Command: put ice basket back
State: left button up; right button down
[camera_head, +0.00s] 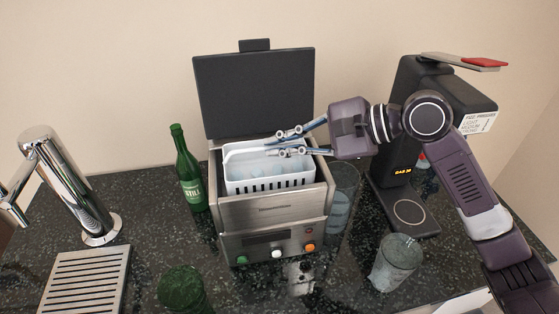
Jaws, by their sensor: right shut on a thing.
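The white ice basket (270,181) sits in the open top of a steel ice machine (270,212), with pale bluish ice visible inside it. The machine's dark lid (255,95) stands raised behind the basket. My right gripper (277,145) reaches in from the right over the machine, its fingers at the basket's back right rim and shut on the basket. The exact contact at the rim is hard to make out. My left gripper is not in view.
A green bottle (189,175) stands left of the machine, and a clear glass (341,200) stands close at its right. A green glass (182,289), another glass (394,262), a chrome tap (72,185) with drip tray (87,280), and a black dispenser (400,150) also stand on the counter.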

aim_at(284, 165)
jog(key=shift+s+f, duration=0.15)
jog(key=shift+f, duration=0.8)
notch_tip(284, 165, down, 3)
jog(key=shift+f+p, duration=0.1)
jog(key=shift+p, duration=0.2)
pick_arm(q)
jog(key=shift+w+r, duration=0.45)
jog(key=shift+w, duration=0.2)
pick_arm(e)
jog(key=c, duration=2.1)
grip_release()
jog(key=shift+s+d+r, duration=0.1)
jog(key=shift+d+r, duration=0.15)
jog(key=shift+d, duration=0.15)
pick_arm(q)
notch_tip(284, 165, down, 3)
jog(key=b, duration=0.2)
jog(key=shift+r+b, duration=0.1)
jog(key=shift+b, duration=0.3)
pick_arm(e)
jog(key=v, duration=1.1)
jog(key=shift+s, duration=0.1)
